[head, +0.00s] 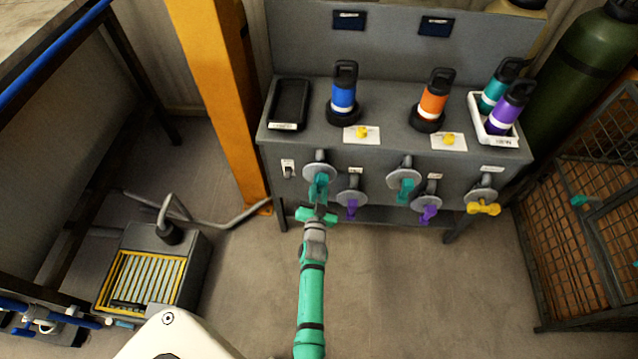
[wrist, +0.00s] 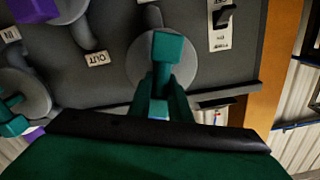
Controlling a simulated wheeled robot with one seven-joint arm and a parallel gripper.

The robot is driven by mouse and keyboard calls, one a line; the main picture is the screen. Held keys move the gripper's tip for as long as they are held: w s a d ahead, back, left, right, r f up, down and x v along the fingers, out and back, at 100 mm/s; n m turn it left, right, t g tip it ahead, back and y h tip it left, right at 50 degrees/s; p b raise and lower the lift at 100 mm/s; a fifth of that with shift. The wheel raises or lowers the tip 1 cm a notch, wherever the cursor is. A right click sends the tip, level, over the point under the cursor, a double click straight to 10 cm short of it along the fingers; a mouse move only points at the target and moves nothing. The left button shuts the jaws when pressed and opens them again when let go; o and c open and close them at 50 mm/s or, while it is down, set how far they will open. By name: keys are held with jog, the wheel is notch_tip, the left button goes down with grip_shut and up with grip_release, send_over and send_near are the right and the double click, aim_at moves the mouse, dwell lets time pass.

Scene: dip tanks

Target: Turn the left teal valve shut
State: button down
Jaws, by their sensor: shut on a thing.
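The left teal valve (head: 319,184) is on the front of the grey bench, a teal lever on a round grey disc. Its lever hangs roughly downward in the head view. My gripper (head: 318,207) reaches up to it from below and is shut on the lever. In the wrist view the lever's teal end (wrist: 167,47) shows in front of its grey disc, between the fingers of my gripper (wrist: 163,100). The fingers and my wrist hide the lower part of the lever.
A purple valve (head: 351,204) sits close to the right of it, then another teal valve (head: 405,184), a second purple valve (head: 428,209) and a yellow valve (head: 483,208). A switch (head: 288,168) is to its left. A yellow post (head: 226,100) stands left of the bench.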

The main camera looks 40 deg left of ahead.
jog(key=m, duration=0.6)
jog(key=shift+w+d+f, duration=0.1)
jog(key=shift+w+d, duration=0.15)
jog(key=shift+d, duration=0.1)
jog(key=m, duration=0.4)
jog(key=shift+d+f, duration=0.1)
jog(key=shift+f, duration=0.1)
jog(key=shift+w+d+f+m, duration=0.1)
jog(key=shift+f+m, duration=0.05)
jog(key=shift+m, duration=0.85)
jog(key=shift+f+m, duration=0.1)
jog(key=shift+m, duration=0.9)
jog(key=c, duration=1.7)
grip_release()
jog(key=shift+o, duration=0.3)
jog(key=shift+f, duration=0.1)
